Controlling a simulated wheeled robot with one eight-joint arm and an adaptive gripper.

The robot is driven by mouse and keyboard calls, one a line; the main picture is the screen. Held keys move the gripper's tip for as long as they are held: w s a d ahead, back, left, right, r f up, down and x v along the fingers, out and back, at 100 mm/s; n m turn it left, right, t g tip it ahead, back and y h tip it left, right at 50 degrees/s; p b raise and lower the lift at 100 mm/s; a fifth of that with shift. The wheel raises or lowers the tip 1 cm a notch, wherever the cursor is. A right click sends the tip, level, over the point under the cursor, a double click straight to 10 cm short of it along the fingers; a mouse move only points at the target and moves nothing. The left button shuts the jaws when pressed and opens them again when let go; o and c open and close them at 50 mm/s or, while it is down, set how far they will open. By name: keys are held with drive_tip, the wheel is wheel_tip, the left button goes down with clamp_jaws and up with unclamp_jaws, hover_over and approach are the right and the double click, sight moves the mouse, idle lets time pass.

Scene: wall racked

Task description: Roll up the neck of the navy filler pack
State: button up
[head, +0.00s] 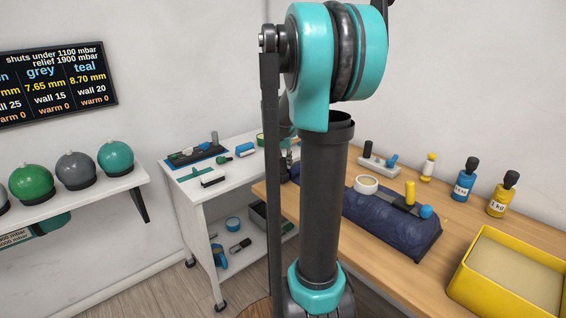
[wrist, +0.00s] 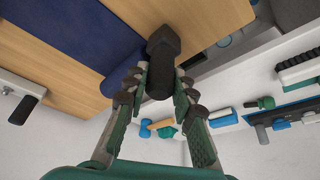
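The navy filler pack (head: 385,228) lies on the wooden bench as a wrinkled dark cushion. A dark bar (head: 398,203) with a yellow peg (head: 409,192) and a blue knob (head: 426,211) lies along its top, beside a cream roll (head: 365,185). I cannot make out the neck clearly. In the wrist view, a navy surface (wrist: 68,35), probably the pack, shows at upper left. My gripper (wrist: 160,82) has its fingers close on both sides of a black bolt-shaped piece (wrist: 162,45) and appears to hold it. My arm hides the gripper in the head view.
A yellow tray (head: 470,296) stands at the bench's front right. Blue (head: 465,186) and yellow (head: 500,201) black-topped bottles stand behind it. A white trolley (head: 185,178) with small tools stands left of the bench. A wall shelf (head: 90,195) holds coloured balls.

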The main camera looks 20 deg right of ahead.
clamp_jaws()
drive_tip(key=shift+s+d, duration=0.7)
drive_tip(key=shift+s, duration=1.2)
drive_tip(key=shift+s+d, duration=0.65)
drive_tip(key=shift+s, duration=1.2)
drive_tip(key=shift+s+d, duration=0.7)
drive_tip(key=shift+s, duration=1.2)
drive_tip(key=shift+s+d, duration=0.3)
drive_tip(key=shift+s, duration=0.5)
drive_tip(key=shift+s+d, duration=0.3)
drive_tip(key=shift+s, duration=0.5)
drive_tip(key=shift+s+d, duration=0.3)
drive_tip(key=shift+s, duration=0.5)
drive_tip(key=o, duration=0.8)
unclamp_jaws()
drive_tip(key=shift+c, duration=0.2)
drive_tip(key=shift+r, duration=0.1)
